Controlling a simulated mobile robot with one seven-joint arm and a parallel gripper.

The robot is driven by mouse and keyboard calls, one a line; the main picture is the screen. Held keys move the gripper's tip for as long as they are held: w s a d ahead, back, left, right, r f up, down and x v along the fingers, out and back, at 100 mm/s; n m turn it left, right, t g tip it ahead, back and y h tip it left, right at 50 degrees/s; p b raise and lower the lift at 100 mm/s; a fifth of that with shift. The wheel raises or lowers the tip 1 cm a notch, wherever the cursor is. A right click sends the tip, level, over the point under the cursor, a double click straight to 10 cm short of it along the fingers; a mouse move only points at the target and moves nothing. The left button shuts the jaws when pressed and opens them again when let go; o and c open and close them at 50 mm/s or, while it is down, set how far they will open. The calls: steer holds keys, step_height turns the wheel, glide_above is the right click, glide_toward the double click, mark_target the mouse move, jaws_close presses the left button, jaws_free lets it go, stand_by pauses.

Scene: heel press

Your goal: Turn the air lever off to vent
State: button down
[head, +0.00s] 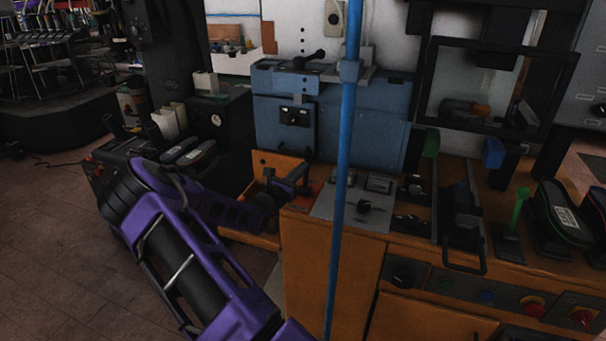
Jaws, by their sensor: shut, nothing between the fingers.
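A black lever handle (310,58) sits on top of the blue machine box (270,115), left of the pipe. I cannot tell for sure whether this handle is the air lever. My gripper (301,181) is shut and empty, in front of and below the blue box and left of the pipe. It appears apart from the handle. The fingers are small and dark.
An orange-brown bench (310,270) carries a grey panel with a black knob (364,207). Black clamps, a green lever (519,205) and a dark shoe (560,215) stand to the right. A black frame (430,85) rises behind. Open floor (50,250) lies at left.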

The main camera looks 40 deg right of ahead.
steer(key=shift+w+d+r, duration=0.1)
steer(key=shift+w+d, duration=0.35)
steer(key=shift+d, duration=0.15)
steer(key=shift+r, duration=0.1)
steer(key=shift+r, duration=0.1)
steer(key=s+a+r, duration=0.1)
steer(key=a+r, duration=0.1)
steer(key=a, duration=0.4)
steer(key=s+a+r+p, duration=0.1)
steer(key=s+a+r, duration=0.1)
steer(key=a, duration=0.5)
steer(key=shift+s, duration=0.25)
steer(key=shift+r, duration=0.15)
